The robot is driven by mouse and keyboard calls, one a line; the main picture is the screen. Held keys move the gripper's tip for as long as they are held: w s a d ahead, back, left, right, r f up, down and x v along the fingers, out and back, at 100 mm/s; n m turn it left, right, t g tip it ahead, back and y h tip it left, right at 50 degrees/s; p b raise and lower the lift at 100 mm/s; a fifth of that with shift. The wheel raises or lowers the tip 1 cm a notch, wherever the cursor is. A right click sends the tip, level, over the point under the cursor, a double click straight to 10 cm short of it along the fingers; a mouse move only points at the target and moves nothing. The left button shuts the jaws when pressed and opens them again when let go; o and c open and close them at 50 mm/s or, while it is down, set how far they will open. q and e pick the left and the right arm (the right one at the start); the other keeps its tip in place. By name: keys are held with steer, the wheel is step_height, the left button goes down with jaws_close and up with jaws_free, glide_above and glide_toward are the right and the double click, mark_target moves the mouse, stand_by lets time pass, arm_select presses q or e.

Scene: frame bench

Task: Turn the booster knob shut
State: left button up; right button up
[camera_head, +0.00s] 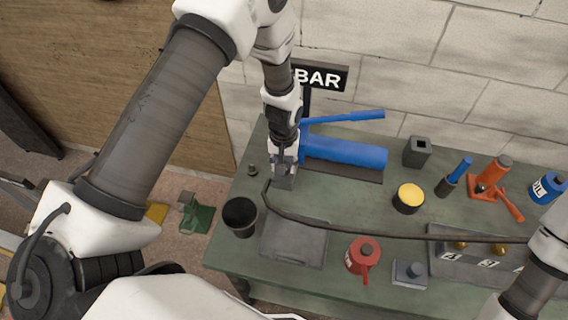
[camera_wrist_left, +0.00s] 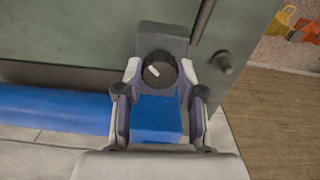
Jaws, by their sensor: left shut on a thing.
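The blue booster (camera_head: 345,151), a cylinder with a lever, lies at the back of the bench; its blue body also shows in the left wrist view (camera_wrist_left: 50,108). A round black knob (camera_wrist_left: 162,64) with a short white mark sits at its end, in front of a grey block (camera_head: 286,183). The mark points slantwise, towards the upper left. My left gripper (camera_head: 284,164) points down at this end, and its fingers (camera_wrist_left: 160,78) stand on both sides of the knob, shut on it. The knob is hidden in the head view. My right gripper is out of view.
A black cup (camera_head: 240,216), grey plate (camera_head: 296,243), red can (camera_head: 363,256), yellow-topped tin (camera_head: 409,197) and orange jack (camera_head: 491,180) stand on the green bench (camera_head: 330,205). A dark curved bar (camera_head: 350,231) crosses it. The "BAR" sign (camera_head: 322,76) rises behind the gripper.

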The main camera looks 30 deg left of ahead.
arm_select(q)
steer(key=m, duration=0.4)
steer(key=shift+s+f, duration=0.15)
steer(key=m, duration=0.4)
steer(key=shift+a+m+b, duration=0.1)
steer(key=shift+m+b, duration=0.2)
steer(key=o, duration=1.1)
steer(key=shift+o, duration=0.2)
step_height(320, 180, up, 12)
steer(key=shift+w, duration=0.2)
